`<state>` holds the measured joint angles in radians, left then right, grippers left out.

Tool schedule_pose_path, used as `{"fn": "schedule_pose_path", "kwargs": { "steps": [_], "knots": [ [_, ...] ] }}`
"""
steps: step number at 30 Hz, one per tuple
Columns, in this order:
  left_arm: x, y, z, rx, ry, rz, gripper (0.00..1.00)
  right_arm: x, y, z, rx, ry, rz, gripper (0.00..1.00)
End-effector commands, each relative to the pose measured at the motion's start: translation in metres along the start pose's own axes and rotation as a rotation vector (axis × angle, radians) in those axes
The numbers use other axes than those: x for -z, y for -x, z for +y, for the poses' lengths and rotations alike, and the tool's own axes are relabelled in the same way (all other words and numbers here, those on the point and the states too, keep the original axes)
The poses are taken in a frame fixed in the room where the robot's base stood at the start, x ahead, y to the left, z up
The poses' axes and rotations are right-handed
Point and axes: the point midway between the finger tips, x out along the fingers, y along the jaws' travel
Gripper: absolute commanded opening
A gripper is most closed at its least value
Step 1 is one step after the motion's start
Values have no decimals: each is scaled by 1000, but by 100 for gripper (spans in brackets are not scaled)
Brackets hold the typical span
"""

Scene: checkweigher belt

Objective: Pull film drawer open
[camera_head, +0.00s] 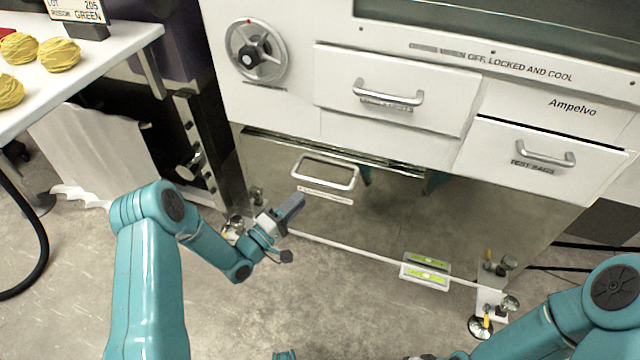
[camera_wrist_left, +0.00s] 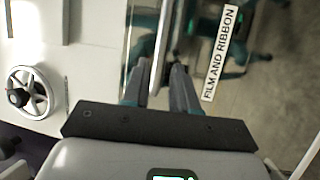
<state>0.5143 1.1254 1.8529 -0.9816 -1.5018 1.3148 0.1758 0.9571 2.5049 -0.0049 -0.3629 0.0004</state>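The film drawer (camera_head: 390,215) is the mirror-like lower front of the white machine, and it looks shut. Its silver bar handle (camera_head: 325,172) is at upper left, with a small label below. In the left wrist view the label (camera_wrist_left: 222,52) reads "FILM AND RIBBON", beside the handle (camera_wrist_left: 163,35). My left gripper (camera_head: 297,202) is just in front of the handle's left end. In the left wrist view its two dark fingers (camera_wrist_left: 160,75) are apart, with the handle bar showing in the gap beyond them. I see no grip on it. My right gripper is below the picture edge.
Above are a drawer with a handle (camera_head: 388,94), a "TEST BAGS" drawer (camera_head: 543,157) and a handwheel (camera_head: 256,52). A white table (camera_head: 100,62) with yellow balls stands at left. A level (camera_head: 426,271) sits low by the machine's foot. The floor in front is clear.

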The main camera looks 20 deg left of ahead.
Motion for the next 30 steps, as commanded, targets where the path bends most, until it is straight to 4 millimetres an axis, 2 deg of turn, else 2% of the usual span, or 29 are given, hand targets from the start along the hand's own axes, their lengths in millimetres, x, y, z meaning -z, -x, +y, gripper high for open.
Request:
{"fn": "schedule_pose_path", "kwargs": {
  "steps": [1, 6, 12, 16, 24, 27, 30],
  "knots": [
    [-2, -14, -1, -3, -2, -5, 27, 0, -4, 2, 0, 0, 0, 43],
    [-3, -53, -2, -2, -2, -4, 27, 0, -10, 4, 0, 0, 0, 43],
    [-3, -82, -2, 0, 0, -2, 27, 0, -15, 5, 0, 0, 0, 43],
    [-4, -91, -1, 1, 0, -1, 27, 0, -16, 6, 0, 0, 0, 43],
    [-4, -92, -1, 2, 1, -1, 27, 0, -15, 6, 0, 0, 0, 43],
    [-4, -92, -1, 2, 1, -1, 0, 0, -15, 6, 0, 0, 0, 43],
    [-4, -91, -1, 2, 1, -1, 0, 0, -15, 6, 0, 0, 0, 43]
  ]
}}
